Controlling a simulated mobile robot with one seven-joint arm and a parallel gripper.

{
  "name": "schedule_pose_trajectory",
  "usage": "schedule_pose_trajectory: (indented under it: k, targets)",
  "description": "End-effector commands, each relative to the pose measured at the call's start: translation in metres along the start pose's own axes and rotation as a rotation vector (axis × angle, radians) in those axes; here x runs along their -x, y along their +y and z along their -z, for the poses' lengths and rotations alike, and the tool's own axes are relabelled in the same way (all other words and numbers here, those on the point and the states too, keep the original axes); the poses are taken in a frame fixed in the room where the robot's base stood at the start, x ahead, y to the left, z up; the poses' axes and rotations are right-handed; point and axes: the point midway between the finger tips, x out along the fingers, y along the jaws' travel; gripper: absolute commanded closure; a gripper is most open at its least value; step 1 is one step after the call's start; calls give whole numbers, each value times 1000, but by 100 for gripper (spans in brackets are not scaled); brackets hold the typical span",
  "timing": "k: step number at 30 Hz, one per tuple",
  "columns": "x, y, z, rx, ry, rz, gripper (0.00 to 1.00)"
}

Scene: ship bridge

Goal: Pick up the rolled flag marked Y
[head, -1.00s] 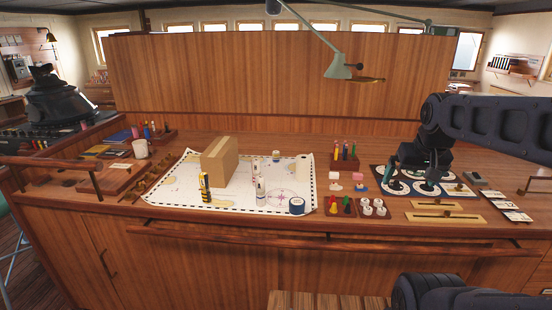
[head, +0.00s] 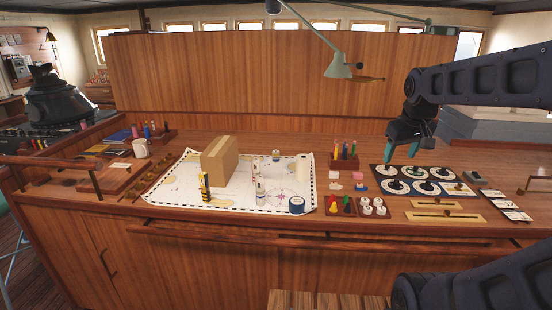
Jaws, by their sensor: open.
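I cannot read a Y on anything, so I cannot tell which item is the rolled flag marked Y. Small coloured upright rolls stand in a wooden rack (head: 344,163) right of the chart, and others stand in a rack (head: 160,137) at the back left. A yellow and black upright roll (head: 205,187) stands on the chart's front left. My gripper (head: 402,151) hangs open and empty above the back of the dark board with round white pads, right of the nearer rack. Its teal fingertips point down, apart from the things below.
A cardboard box (head: 220,160) stands on the white chart (head: 180,190), with white cylinders (head: 260,190) and a blue tape roll (head: 297,205). The dark pad board (head: 425,180) lies to the right. A green lamp (head: 338,66) hangs overhead. Bare counter (head: 240,145) shows behind the chart.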

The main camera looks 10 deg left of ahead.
Motion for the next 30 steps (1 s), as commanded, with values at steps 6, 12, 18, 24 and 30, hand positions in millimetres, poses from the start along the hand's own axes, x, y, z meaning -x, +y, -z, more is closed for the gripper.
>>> schedule_pose_trajectory:
  k: [6,12,18,24,30]
  targets:
    - [-3,2,70,252,-25,-8,40]
    - [-13,-2,133,482,-43,-14,40]
    - [-32,-13,194,712,-63,-17,40]
    - [-56,-31,255,941,-80,-17,40]
    - [-88,-55,311,1169,-98,-15,40]
